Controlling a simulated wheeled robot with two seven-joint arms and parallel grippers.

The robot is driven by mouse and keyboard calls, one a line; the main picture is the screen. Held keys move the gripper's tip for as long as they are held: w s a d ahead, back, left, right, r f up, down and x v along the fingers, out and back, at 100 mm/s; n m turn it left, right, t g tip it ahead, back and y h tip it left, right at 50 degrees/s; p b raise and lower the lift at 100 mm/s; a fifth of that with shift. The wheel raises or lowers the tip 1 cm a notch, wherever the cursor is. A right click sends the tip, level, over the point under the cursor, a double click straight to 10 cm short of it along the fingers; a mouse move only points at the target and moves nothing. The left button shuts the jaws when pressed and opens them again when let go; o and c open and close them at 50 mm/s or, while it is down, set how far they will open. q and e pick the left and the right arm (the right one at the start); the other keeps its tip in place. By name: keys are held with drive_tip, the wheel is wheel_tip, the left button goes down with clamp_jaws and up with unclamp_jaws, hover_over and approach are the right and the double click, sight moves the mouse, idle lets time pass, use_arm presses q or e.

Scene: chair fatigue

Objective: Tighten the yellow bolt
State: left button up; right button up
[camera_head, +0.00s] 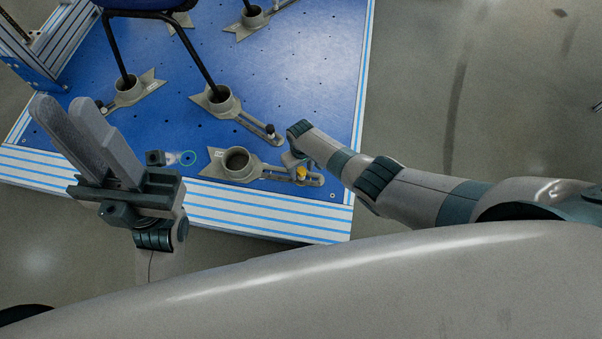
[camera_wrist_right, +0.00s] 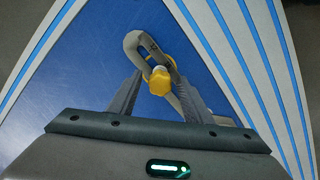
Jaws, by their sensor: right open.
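The yellow bolt (camera_head: 301,174) stands in the slotted arm of a grey clamp (camera_head: 216,164) at the front of the blue platform. In the right wrist view the yellow bolt (camera_wrist_right: 159,82) shows between the fingers of my right gripper (camera_wrist_right: 158,88), which is open with a gap on each side of the bolt. In the head view my right gripper (camera_head: 296,160) is small and partly hidden by its own arm at the bolt. My left gripper (camera_head: 62,102) is raised at the left, with no object visible in it. Its fingers lie close together, and their gap is unclear.
The blue platform (camera_head: 300,60) has striped metal edges. A dark chair (camera_head: 150,8) stands on it, its legs in grey cup clamps. Another clamp with a dark-topped bolt (camera_head: 270,132) lies just behind the yellow bolt. Grey floor (camera_head: 480,90) is clear at the right.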

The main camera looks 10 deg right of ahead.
drive_tip(key=shift+n, duration=2)
drive_tip(key=c, duration=1.1)
drive_tip(key=shift+o, duration=0.2)
drive_tip(key=shift+m, duration=1)
drive_tip(key=shift+m+p, duration=0.3)
drive_tip(key=shift+m, duration=0.7)
drive_tip(key=m, duration=0.3)
drive_tip(key=shift+p, duration=0.3)
drive_tip(key=shift+m, duration=0.5)
